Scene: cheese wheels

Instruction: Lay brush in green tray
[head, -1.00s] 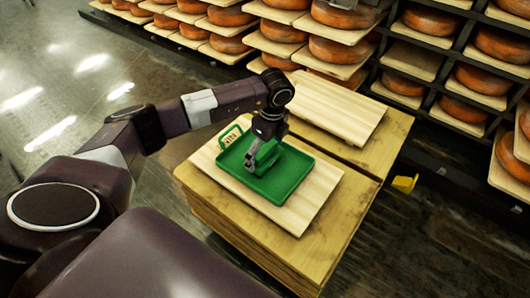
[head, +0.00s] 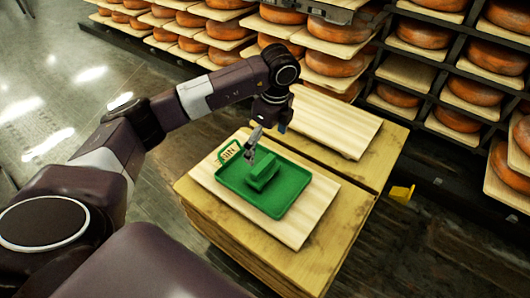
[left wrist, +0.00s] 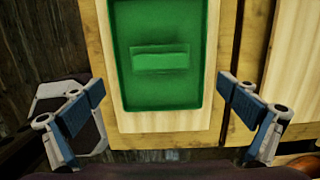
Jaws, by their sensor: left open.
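The green tray (head: 233,184) lies on a pale board on the stack of wooden boards. The green brush (head: 263,171) lies inside the tray, near its middle. In the left wrist view the brush (left wrist: 160,58) shows as a green block on the floor of the tray (left wrist: 124,94). My left gripper (head: 251,152) is above the tray's far side, raised clear of the brush. In the left wrist view the left gripper (left wrist: 161,108) has its two fingers wide apart with nothing between them. My right gripper is not in view.
A second pale board (head: 335,122) lies on the neighbouring stack (head: 385,150). Shelves with many orange cheese wheels (head: 420,34) stand behind. A small yellow object (head: 402,193) is right of the stacks. Open floor (head: 60,90) lies to the left.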

